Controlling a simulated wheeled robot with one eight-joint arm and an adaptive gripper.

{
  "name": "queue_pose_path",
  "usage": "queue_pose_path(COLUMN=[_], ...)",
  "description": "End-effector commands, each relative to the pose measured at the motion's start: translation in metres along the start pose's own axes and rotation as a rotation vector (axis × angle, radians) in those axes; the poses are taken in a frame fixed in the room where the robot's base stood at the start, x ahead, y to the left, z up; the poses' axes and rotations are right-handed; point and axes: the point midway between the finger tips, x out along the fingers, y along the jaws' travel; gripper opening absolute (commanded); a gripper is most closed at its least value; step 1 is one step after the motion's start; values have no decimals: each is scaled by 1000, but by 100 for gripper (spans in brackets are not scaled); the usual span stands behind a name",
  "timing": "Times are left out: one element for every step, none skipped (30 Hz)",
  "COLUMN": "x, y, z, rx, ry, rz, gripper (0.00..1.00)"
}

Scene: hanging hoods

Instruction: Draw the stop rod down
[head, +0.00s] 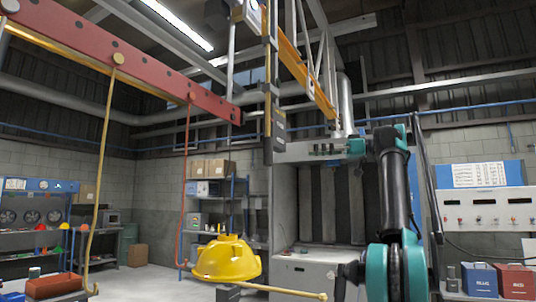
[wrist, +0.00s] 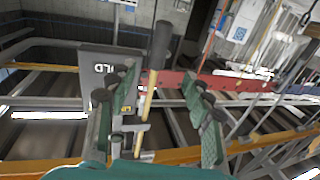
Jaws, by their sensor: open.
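What looks like the stop rod is a thin yellow rod with a dark grey cylindrical grip (head: 267,150) at its lower end, hanging upright near the middle of the head view. A grey plate or box (head: 279,125) hangs close beside it. My gripper (head: 318,149) is open, to the right of the rod, its fingers pointing left. In the wrist view the yellow rod (wrist: 147,108) and dark grip (wrist: 162,45) appear between the spread fingers (wrist: 160,115), nearer the left one. The fingers look apart from the rod; the remaining distance is unclear. The lettered grey plate (wrist: 100,66) is behind the left finger.
A control panel (head: 490,208) and bins are at right.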

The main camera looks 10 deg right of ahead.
Motion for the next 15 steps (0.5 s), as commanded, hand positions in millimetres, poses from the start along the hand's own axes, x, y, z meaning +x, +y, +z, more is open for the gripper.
queue_pose_path(x=[8,13,20,26,31,40,46,52,60,66,72,80,86,92,99], y=[-1,-1,-1,-1,-1,-1,-1,-1,-1,-1,-1,-1,-1,-1,-1], z=[0,0,0,1,1,0,1,1,1,1,1,1,1,1,1], rx=[1,1,2,2,2,2,2,3,3,3,3,3,3,3,3], ry=[0,-1,-1,-1,-1,-1,-1,-2,-2,-2,-2,-2,-2,-2,-2], rz=[-3,-3,-4,-4,-4,-5,-4,-5,-4,-4,-5,-4,-5,-5,-4], gripper=[51,51,51,51,51,51,51,51,51,51,51,51,51,51,51])
